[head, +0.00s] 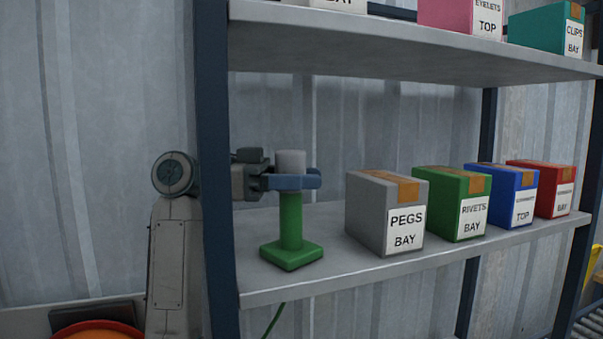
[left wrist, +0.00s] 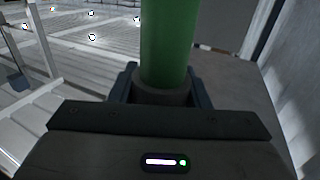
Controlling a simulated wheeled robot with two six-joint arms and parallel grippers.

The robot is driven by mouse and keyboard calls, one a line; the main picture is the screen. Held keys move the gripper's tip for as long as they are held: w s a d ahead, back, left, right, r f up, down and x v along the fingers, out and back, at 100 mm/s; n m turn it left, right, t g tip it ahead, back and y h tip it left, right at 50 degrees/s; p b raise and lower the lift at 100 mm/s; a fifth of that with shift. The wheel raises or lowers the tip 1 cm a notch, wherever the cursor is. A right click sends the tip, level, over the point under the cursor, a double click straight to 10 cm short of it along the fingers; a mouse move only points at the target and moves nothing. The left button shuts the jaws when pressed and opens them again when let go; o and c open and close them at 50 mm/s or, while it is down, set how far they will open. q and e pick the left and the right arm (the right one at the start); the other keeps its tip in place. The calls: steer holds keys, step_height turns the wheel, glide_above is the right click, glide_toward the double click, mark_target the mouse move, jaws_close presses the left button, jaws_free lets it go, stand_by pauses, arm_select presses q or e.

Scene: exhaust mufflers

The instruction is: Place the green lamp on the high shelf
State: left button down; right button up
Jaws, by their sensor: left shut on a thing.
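The green lamp (head: 291,222) stands upright at the left end of the lower of two shelves in the head view, with a square green base, a green post and a light grey top. Its base is on or just above the lower shelf (head: 330,277); I cannot tell whether it touches. My left gripper (head: 293,181) is shut around the upper post, just below the grey top. In the left wrist view the green post (left wrist: 165,45) rises between the fingers of my left gripper (left wrist: 160,88). My right gripper is not in view.
A grey PEGS box (head: 366,220) stands to the right of the lamp, with green (head: 434,190), blue (head: 495,179) and red (head: 535,172) boxes beyond. The upper shelf (head: 400,45) holds more boxes. A dark post (head: 214,150) stands before my arm. A green cord (head: 273,320) hangs below the shelf edge.

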arm_select(q)
steer(key=c, duration=1.2)
jaws_free()
steer(key=shift+f, duration=0.1)
steer(key=o, duration=0.4)
steer(key=shift+a, duration=0.1)
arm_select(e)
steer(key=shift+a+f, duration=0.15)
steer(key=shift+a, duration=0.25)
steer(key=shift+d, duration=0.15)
arm_select(q)
steer(key=shift+a, duration=0.1)
steer(key=a+b, duration=0.5)
steer(key=a, duration=0.6)
steer(key=shift+w+a, duration=0.35)
steer(key=shift+w, duration=0.05)
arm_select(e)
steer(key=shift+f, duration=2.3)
